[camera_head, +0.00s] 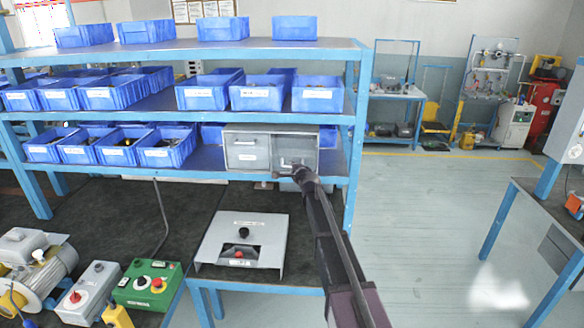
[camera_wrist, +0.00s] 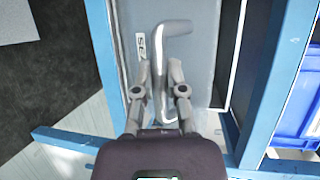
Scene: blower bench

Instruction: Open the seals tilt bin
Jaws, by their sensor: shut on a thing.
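The grey tilt-bin unit (camera_head: 246,142) sits on the lower shelf, with two fronts side by side. In the wrist view, the bin front (camera_wrist: 195,62) fills the middle, with a partly readable label (camera_wrist: 140,45) that starts with "SE". A bent metal handle (camera_wrist: 172,29) stands out from this front. My gripper (camera_wrist: 160,68) is shut on the handle, its fingers on either side of the bar. In the head view, my gripper (camera_head: 290,173) is at the lower part of the right-hand front (camera_head: 297,144). I cannot tell how far this front is tilted.
Blue shelf posts (camera_head: 352,140) stand close to the right of the unit. Blue bins (camera_head: 168,150) line the shelf to the left. Open floor (camera_head: 430,220) lies to the right.

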